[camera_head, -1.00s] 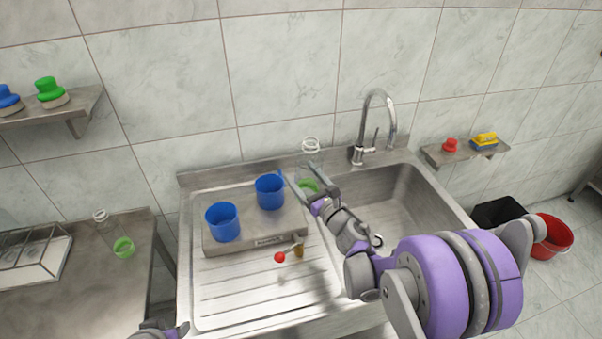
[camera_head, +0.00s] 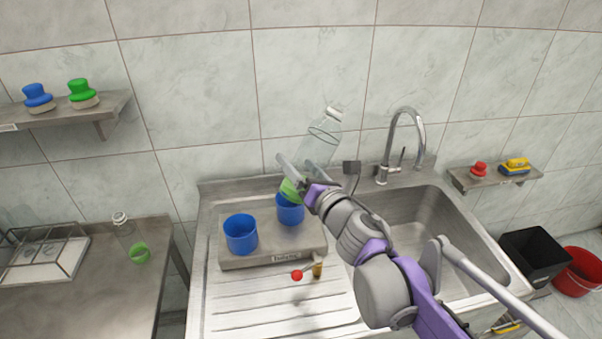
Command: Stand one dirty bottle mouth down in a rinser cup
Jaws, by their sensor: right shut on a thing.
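My right gripper (camera_head: 305,176) is shut on a clear bottle (camera_head: 322,136) with green in its lower end. It holds the bottle tilted, with the mouth up and to the right and the green end low, above or just behind the right blue rinser cup (camera_head: 290,213). I cannot tell whether bottle and cup touch. The left blue rinser cup (camera_head: 241,236) looks empty. Both cups stand on a grey rinser block (camera_head: 270,261). Another clear bottle (camera_head: 127,235) with a green bottom stands mouth up on the left counter. My left gripper is not in view.
A red-knobbed lever (camera_head: 297,275) sticks out at the block's front. The tap (camera_head: 408,125) rises close to the right of the held bottle, behind the sink basin (camera_head: 440,220). A wire rack (camera_head: 45,255) stands on the left counter (camera_head: 110,300). The ribbed drainboard's front is clear.

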